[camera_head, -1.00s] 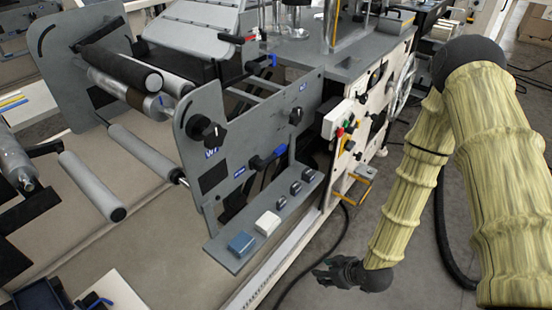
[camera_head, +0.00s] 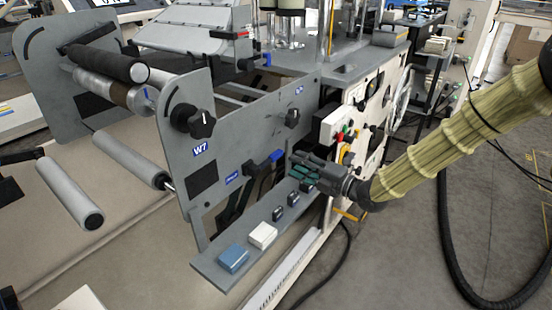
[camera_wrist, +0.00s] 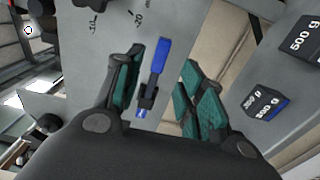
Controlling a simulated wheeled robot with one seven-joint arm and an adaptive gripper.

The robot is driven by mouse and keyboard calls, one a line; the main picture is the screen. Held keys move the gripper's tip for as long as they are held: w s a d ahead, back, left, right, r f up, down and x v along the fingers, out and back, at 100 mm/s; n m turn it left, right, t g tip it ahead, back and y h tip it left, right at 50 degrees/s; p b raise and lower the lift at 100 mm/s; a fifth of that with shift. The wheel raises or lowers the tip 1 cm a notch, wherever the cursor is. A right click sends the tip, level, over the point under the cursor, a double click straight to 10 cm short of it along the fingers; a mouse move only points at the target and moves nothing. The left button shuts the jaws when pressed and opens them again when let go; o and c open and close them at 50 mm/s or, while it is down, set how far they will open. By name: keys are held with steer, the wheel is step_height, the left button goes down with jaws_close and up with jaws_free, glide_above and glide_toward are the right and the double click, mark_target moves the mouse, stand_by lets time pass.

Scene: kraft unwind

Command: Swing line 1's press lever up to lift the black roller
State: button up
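A blue-handled lever with a black base (camera_head: 262,163) sits on the grey side panel (camera_head: 228,128) above a small blue label. In the wrist view the blue handle (camera_wrist: 160,55) shows between my fingers, apart from both pads. My gripper (camera_head: 292,168) is open just right of the lever; its green-padded fingers also show in the wrist view (camera_wrist: 158,95). The black roller (camera_head: 105,62) lies at the top left of the machine, above a metal roller (camera_head: 98,88). Whether the two rollers touch is unclear. Another blue-tipped lever (camera_head: 255,61) sits farther back.
A narrow shelf (camera_head: 215,272) below the lever carries a blue block (camera_head: 233,258), a white block (camera_head: 263,236) and small dark weights (camera_head: 279,213). Black knobs (camera_head: 202,123) stick out of the panel.

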mark_target(278, 157)
steer(key=x, duration=0.9)
jaws_close()
